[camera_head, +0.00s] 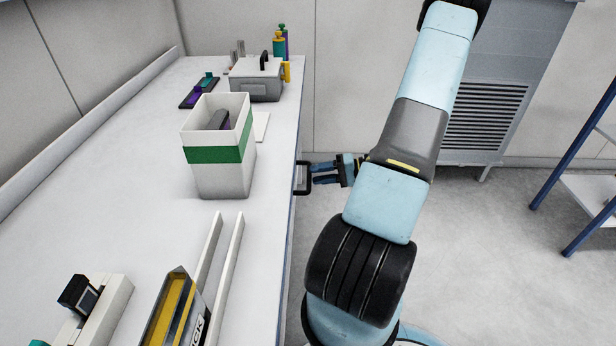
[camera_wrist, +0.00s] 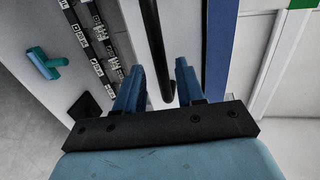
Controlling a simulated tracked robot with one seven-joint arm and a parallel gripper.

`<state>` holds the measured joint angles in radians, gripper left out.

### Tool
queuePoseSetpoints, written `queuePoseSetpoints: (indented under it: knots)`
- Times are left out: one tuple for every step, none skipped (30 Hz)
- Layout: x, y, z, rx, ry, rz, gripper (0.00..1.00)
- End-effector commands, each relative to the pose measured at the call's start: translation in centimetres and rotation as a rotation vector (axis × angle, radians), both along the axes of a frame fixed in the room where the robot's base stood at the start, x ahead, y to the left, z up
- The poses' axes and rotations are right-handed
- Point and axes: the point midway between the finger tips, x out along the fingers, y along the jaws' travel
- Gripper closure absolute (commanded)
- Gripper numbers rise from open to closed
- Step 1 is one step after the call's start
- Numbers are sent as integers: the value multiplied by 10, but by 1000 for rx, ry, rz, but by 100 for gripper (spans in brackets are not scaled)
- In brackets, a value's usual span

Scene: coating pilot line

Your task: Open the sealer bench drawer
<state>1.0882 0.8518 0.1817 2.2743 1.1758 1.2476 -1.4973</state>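The sealer bench (camera_head: 262,215) runs along the left side of the head view. A black bar handle (camera_head: 304,178) stands out from its right side, and no drawer box shows pulled out there. The drawer front is mostly hidden below the bench top in that view. My gripper (camera_head: 316,173) is at the handle, with its fingers pointing left toward the bench. In the wrist view the blue fingers (camera_wrist: 158,88) are apart, and the dark handle bar (camera_wrist: 154,42) shows between them with gaps on both sides. I cannot tell how deep the bar sits between them.
A white bin with a green band (camera_head: 219,155) and a grey lidded box (camera_head: 257,80) stand on the bench. White rails (camera_head: 222,262) lie nearer. A blue-framed rack (camera_head: 578,190) stands at the right. The floor (camera_head: 480,260) right of my arm is clear.

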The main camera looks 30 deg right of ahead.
Motion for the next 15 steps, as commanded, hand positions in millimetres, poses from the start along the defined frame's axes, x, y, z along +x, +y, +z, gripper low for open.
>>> queuePoseSetpoints:
  knots:
    - [4, 7, -1, 3, 1, 3, 62]
    - [6, 10, -2, 2, 2, 3, 62]
    - [9, 14, -3, 2, 1, 2, 62]
    - [11, 17, -4, 1, 0, 1, 62]
    - [12, 19, -5, 0, 0, 1, 62]
    - [14, 22, -5, 0, 0, 2, 62]
    - [16, 24, -6, 0, 0, 1, 62]
    - [17, 25, -6, 0, 0, 1, 62]
    - [18, 27, -6, 1, -1, 0, 62]
    - [19, 28, -7, 1, 0, 0, 62]
    - [19, 28, -7, 1, 0, 0, 62]
    - [20, 29, -7, 1, 0, 0, 62]
    - [20, 29, -7, 1, 1, 0, 62]
    - [20, 30, -7, 1, 1, 0, 62]
    - [20, 30, -7, 0, 0, -1, 62]
